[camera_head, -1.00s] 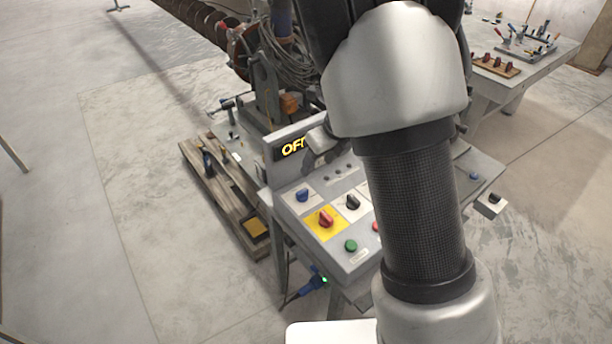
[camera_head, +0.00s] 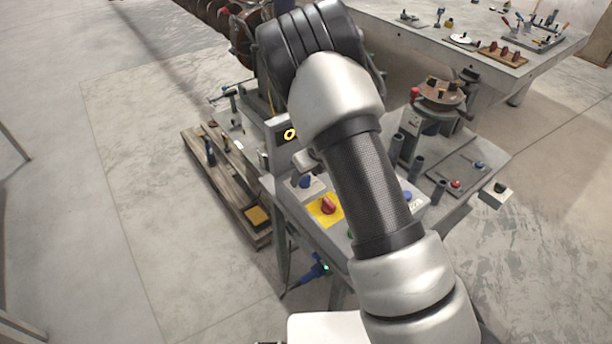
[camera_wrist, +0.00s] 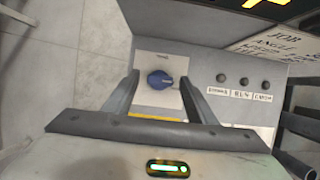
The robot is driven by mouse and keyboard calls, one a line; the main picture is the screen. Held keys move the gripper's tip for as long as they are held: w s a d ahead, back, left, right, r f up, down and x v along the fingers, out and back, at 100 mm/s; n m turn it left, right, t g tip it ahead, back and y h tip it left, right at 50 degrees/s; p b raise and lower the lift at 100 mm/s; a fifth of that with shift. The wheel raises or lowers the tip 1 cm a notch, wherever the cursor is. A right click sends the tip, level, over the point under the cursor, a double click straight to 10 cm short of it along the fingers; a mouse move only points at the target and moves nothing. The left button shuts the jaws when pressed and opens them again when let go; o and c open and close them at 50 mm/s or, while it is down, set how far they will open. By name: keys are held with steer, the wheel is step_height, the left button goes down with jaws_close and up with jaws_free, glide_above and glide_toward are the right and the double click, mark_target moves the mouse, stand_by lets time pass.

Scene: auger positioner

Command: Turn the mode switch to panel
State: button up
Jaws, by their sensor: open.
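A blue rotary knob (camera_wrist: 160,80) on a white plate lies between my fingertips in the wrist view; its pointer is roughly horizontal there, and its label is too small to read. The same knob shows on the console's left side in the head view (camera_head: 305,181). My gripper (camera_wrist: 158,79) is open, with a finger on each side of the knob and a gap on both sides. I cannot tell how far the fingertips stand above the plate. Whether this knob is the mode switch is not readable.
A red knob (camera_head: 328,206) sits on a yellow plate close to the blue one. A display (camera_head: 289,134) stands behind the knobs, partly covered by my arm. Three small dark buttons (camera_wrist: 245,82) are right of the knob in the wrist view. My arm hides much of the console.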

steer(key=shift+f, duration=0.15)
steer(key=c, duration=1)
steer(key=shift+c, duration=0.2)
steer(key=shift+w+n, duration=0.1)
steer(key=shift+n, duration=0.2)
steer(key=n+y+b, duration=0.1)
steer(key=n, duration=0.1)
steer(key=shift+w+d+n+g, duration=0.1)
steer(key=shift+n+g, duration=0.3)
steer(key=n, duration=0.2)
steer(key=n+g+y+b, duration=0.1)
steer(key=n, duration=0.1)
steer(key=shift+w+d+n+g, duration=0.1)
steer(key=shift+w+n+g, duration=0.05)
steer(key=shift+n+g, duration=0.15)
steer(key=n+g+b, duration=0.1)
steer(key=n, duration=0.2)
steer(key=shift+w+n, duration=0.1)
steer(key=shift+n, duration=0.2)
steer(key=shift+w+n+g+b, duration=0.1)
steer(key=shift+n+g+b, duration=0.45)
steer(key=shift+n, duration=1.05)
steer(key=shift+g, duration=0.35)
